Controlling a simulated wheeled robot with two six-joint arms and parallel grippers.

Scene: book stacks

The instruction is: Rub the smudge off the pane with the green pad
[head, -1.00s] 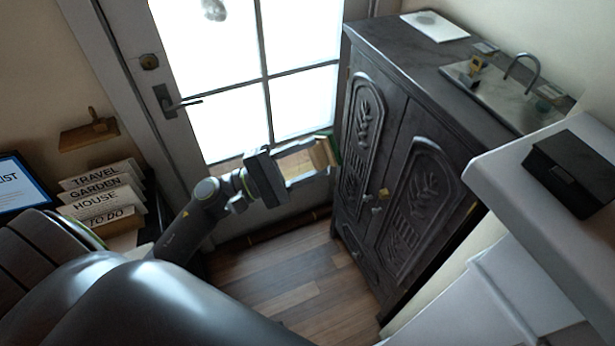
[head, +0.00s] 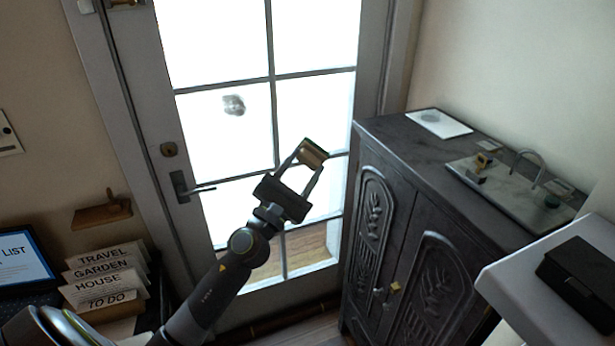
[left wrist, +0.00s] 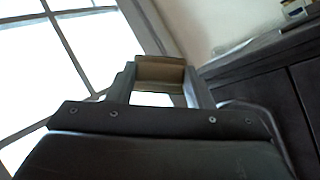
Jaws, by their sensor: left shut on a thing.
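The smudge (head: 234,105) is a grey blotch on an upper left pane of the glazed door (head: 222,60) in the head view. My left gripper (head: 307,162) is shut on the pad (head: 313,148), a small block with a tan body and a thin green edge on its far side. The pad is raised in front of the door, to the right of and lower than the smudge in the picture, and apart from it. In the left wrist view the pad (left wrist: 160,74) sits between the fingers; its green face is mostly hidden. My right gripper is not in view.
A dark carved cabinet (head: 425,260) stands right of the door, with a white sheet (head: 440,123) and a metal tray (head: 515,182) on top. The door handle (head: 184,188) juts out at left. A black box (head: 585,275) lies on a white ledge at right.

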